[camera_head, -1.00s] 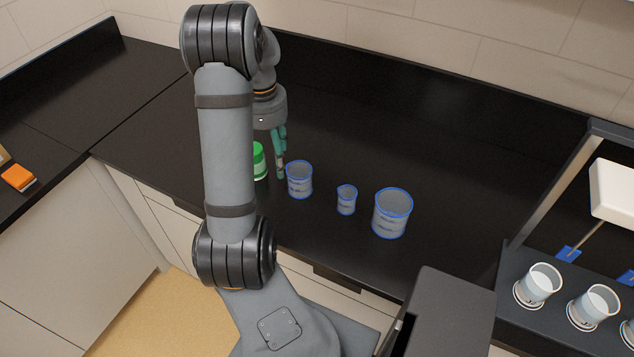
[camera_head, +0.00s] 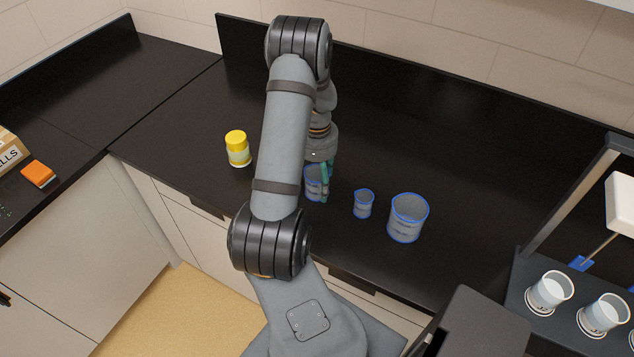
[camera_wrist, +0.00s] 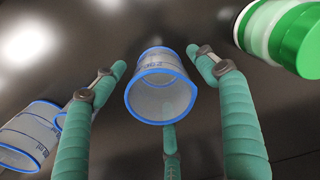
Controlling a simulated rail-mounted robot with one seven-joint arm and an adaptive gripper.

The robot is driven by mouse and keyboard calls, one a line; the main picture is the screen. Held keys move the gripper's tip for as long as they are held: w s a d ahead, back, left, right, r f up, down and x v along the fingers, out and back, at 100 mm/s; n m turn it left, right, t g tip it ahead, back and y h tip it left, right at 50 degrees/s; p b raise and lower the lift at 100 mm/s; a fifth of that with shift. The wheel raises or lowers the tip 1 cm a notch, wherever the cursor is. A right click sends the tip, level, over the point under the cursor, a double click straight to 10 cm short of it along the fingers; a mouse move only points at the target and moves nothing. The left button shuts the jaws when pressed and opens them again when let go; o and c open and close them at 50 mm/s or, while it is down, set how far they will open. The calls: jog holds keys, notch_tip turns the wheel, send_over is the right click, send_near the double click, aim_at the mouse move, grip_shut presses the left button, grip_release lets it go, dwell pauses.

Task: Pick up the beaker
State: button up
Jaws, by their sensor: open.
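Three clear beakers with blue rims stand in a row on the black counter: the left one (camera_head: 313,184), a small middle one (camera_head: 364,204) and a large right one (camera_head: 408,219). My gripper (camera_head: 325,182) is at the left beaker, and its teal fingers partly cover it. In the wrist view, my gripper (camera_wrist: 156,60) is open, with a beaker (camera_wrist: 160,88) between its spread fingers. Gaps show beside the beaker, and I see no grip on it.
A green-capped jar (camera_wrist: 290,38) is close by in the wrist view; my arm hides it in the head view. A yellow-capped jar (camera_head: 238,149) stands to the left. A dark rack (camera_head: 560,310) with white cups is at the right. The counter behind is clear.

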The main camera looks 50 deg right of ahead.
jog(key=c, duration=1)
jog(key=shift+c, duration=0.2)
jog(key=shift+r, duration=0.1)
